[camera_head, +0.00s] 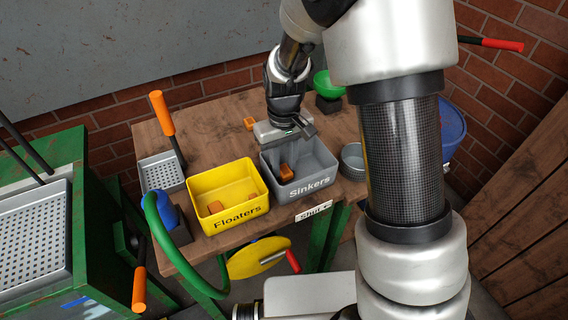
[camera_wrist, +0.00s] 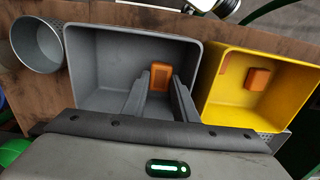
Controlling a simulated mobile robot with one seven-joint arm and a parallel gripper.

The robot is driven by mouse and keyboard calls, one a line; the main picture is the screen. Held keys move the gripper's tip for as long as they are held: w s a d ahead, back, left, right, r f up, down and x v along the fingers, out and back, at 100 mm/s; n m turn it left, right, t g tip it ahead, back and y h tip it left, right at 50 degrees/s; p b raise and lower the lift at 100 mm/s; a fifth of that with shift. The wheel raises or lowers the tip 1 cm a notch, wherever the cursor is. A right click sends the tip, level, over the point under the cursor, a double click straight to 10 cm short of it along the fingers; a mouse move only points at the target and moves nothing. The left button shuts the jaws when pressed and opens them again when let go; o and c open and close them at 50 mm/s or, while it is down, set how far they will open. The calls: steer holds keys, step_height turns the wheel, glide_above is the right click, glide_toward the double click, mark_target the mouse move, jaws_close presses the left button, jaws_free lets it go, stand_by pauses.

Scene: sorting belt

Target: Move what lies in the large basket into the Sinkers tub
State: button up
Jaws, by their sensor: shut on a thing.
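The grey Sinkers tub (camera_head: 312,184) stands on the wooden table, right of the yellow Floaters tub (camera_head: 236,216). My gripper (camera_head: 288,132) is over the back part of the Sinkers tub, pointing down into it. In the wrist view my gripper (camera_wrist: 160,84) has its fingers on either side of an orange block (camera_wrist: 160,72), shut on it inside the grey tub (camera_wrist: 100,62). The block also shows in the head view (camera_head: 286,173). A large perforated metal basket (camera_head: 34,232) sits at far left, cut off by the frame; its visible floor is bare.
The yellow tub holds orange blocks (camera_wrist: 257,78). A smaller perforated basket (camera_head: 162,172) with an orange handle stands left of it. A round metal can (camera_head: 352,160) is right of the grey tub. A small orange piece (camera_head: 249,124) lies behind the tubs.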

mark_target(284, 169)
steer(key=shift+f+b, duration=0.45)
steer(key=shift+f, duration=0.15)
steer(key=o, duration=1.1)
steer(key=shift+c, duration=0.2)
steer(key=shift+r, duration=0.1)
step_height(284, 169, up, 13)
steer(key=p, duration=0.3)
steer(key=s+d+r+m+t, duration=0.2)
steer(key=s+d+r, duration=0.3)
steer(key=s, duration=0.4)
steer(key=s+d+r+m+t, duration=0.2)
steer(key=s+d+r, duration=0.3)
steer(key=s+r, duration=0.3)
steer(key=shift+s+d+r+m+t, duration=0.15)
steer(key=shift+s+r+m+t, duration=0.15)
steer(key=shift+s+t, duration=0.4)
steer(key=shift+w, duration=0.1)
